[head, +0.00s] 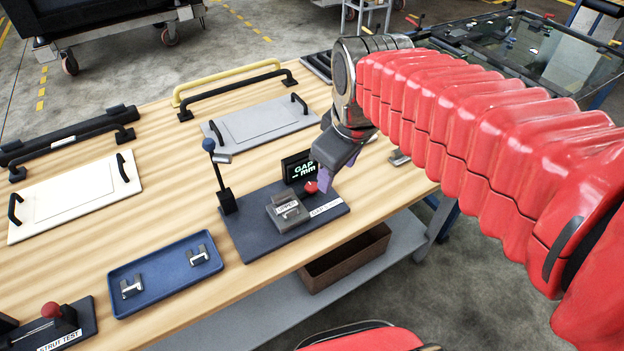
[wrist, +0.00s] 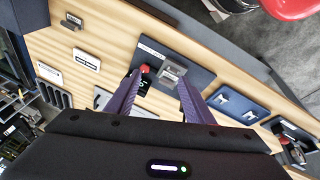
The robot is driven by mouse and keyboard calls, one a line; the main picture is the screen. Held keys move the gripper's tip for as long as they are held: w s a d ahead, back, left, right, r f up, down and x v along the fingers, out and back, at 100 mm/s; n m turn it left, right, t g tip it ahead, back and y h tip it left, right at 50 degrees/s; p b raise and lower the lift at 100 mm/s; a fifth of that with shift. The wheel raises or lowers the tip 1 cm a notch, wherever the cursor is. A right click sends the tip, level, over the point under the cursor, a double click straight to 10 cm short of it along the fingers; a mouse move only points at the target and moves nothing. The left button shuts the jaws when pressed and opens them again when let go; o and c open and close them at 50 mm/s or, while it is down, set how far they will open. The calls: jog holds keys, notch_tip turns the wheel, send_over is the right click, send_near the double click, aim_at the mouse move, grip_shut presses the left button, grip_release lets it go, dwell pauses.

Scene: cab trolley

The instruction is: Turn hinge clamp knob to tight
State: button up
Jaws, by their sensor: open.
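The red ball knob (head: 311,187) stands on the dark gauge base (head: 250,240), between the grey clamp block (head: 288,211) and the GAP display (head: 299,167). The display reads "GAP" above dashes and "mm". My gripper (head: 326,182) points down just right of the knob, with purple fingers. In the wrist view my gripper (wrist: 160,78) is open, and the red knob (wrist: 145,69) shows near the left fingertip. The grey clamp block (wrist: 171,76) shows near the right fingertip. I cannot tell whether a finger touches the knob.
A black post with a blue ball (head: 209,145) stands at the base's left. A blue tray (head: 165,272) with two metal hinges lies left of the base. White and grey panels (head: 262,124) with black handles lie behind. A STRUT TEST fixture (head: 70,325) sits front left.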

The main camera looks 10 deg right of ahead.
jog(key=w+f+n+g, duration=0.2)
jog(key=w+f+n, duration=0.1)
jog(key=w+n, duration=0.55)
jog(key=n+g, duration=0.2)
jog(key=n, duration=0.4)
send_over(311, 185)
notch_tip(311, 185, down, 6)
jog(key=shift+f, duration=0.2)
notch_tip(311, 185, down, 14)
jog(key=shift+r, duration=0.1)
jog(key=shift+c, duration=0.3)
jog(key=c, duration=0.9)
jog(key=shift+d, duration=0.15)
jog(key=shift+c, duration=0.4)
